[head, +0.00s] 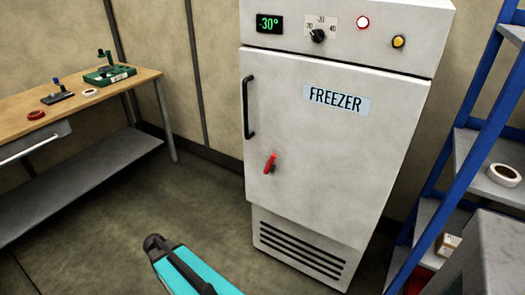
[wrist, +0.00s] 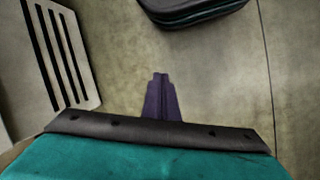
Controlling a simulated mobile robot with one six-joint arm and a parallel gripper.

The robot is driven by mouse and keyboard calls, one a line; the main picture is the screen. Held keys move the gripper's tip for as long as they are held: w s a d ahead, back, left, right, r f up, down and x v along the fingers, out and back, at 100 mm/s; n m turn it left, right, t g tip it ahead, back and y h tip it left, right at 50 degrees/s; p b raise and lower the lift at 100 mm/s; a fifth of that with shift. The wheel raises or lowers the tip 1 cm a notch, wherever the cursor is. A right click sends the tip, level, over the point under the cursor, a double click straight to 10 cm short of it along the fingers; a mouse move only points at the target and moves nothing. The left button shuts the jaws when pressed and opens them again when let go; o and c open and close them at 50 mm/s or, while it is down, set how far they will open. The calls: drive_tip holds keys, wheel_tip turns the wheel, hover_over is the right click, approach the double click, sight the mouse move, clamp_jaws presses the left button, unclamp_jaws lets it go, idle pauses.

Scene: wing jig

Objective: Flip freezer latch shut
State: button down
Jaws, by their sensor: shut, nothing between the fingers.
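The freezer (head: 335,140) is a tall white cabinet with its door closed. The red latch (head: 270,163) sits low on the door's left side, below the black door handle (head: 249,107). Its lever is tilted, with the lower end toward the left. My gripper (wrist: 160,80) shows in the wrist view as two dark fingers pressed together with nothing between them. It points at the floor, to the right of the freezer's slotted vent (wrist: 62,55). The latch is outside the wrist view. My gripper's fingers cannot be made out in the head view, where my teal arm is low in front.
A wooden workbench (head: 130,84) with small tools and tape rolls stands at the left. A blue shelf rack (head: 460,150) stands close on the freezer's right, with a grey cabinet (head: 490,250) in front. The floor (head: 150,200) between bench and freezer is clear.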

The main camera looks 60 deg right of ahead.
drive_tip(key=w+d+r+m+h+p, duration=0.1)
drive_tip(key=w+d+r+m+p, duration=0.3)
drive_tip(key=d+r, duration=0.7)
drive_tip(key=s+d+r+m+h+p, duration=0.1)
drive_tip(key=d+r+m, duration=0.3)
drive_tip(key=d+r, duration=0.9)
drive_tip(key=s+d+r+m+h+p, duration=0.1)
drive_tip(key=d+r+m+p, duration=0.2)
drive_tip(key=d+r, duration=1.1)
wheel_tip(320, 180, up, 8)
drive_tip(key=shift+s+d+r+m+h, duration=0.1)
drive_tip(key=shift+s+d+m+h, duration=0.15)
drive_tip(key=shift+m, duration=0.25)
drive_tip(key=p, duration=0.3)
approach(272, 162)
drive_tip(key=w+d+f, duration=0.3)
drive_tip(key=w+f, duration=0.1)
drive_tip(key=shift+s+d+f+p, duration=0.1)
drive_tip(key=shift+s+f+p, duration=0.2)
drive_tip(key=shift+s, duration=0.25)
drive_tip(key=shift+s+f+p, duration=0.2)
drive_tip(key=shift+s+p, duration=0.25)
drive_tip(key=shift+s, duration=0.1)
drive_tip(key=shift+s+d+f+p, duration=0.1)
drive_tip(key=shift+s+f+p, duration=0.25)
drive_tip(key=shift+s, duration=0.2)
